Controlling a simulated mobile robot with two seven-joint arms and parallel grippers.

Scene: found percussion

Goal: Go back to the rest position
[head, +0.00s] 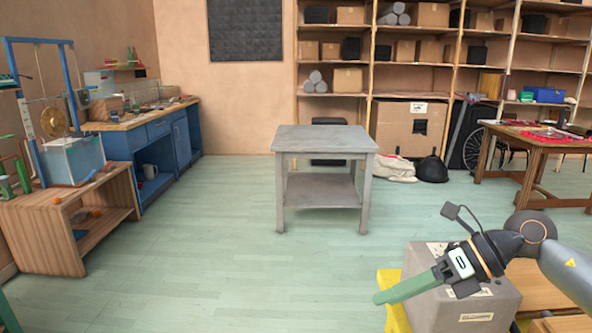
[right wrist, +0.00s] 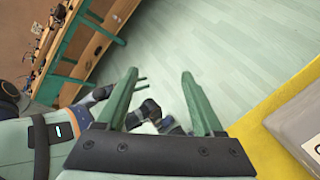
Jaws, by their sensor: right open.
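My right gripper (head: 378,297) is at the lower right of the head view, its green fingers pointing left above a grey box. The right wrist view shows the same gripper (right wrist: 160,74) with its two green fingers spread and nothing between the tips. Behind its left finger, dark arm parts and two thin green prongs (right wrist: 140,86) show small. They look like my left gripper, partly hidden, too small to judge. The head view does not show the left gripper.
The grey box (head: 455,308) and a yellow surface (head: 392,310) are close under my right arm. A grey table (head: 325,140) stands mid-room. A wooden bench (head: 60,225) is at left, a work table (head: 535,140) at right. The green floor (head: 230,250) between is clear.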

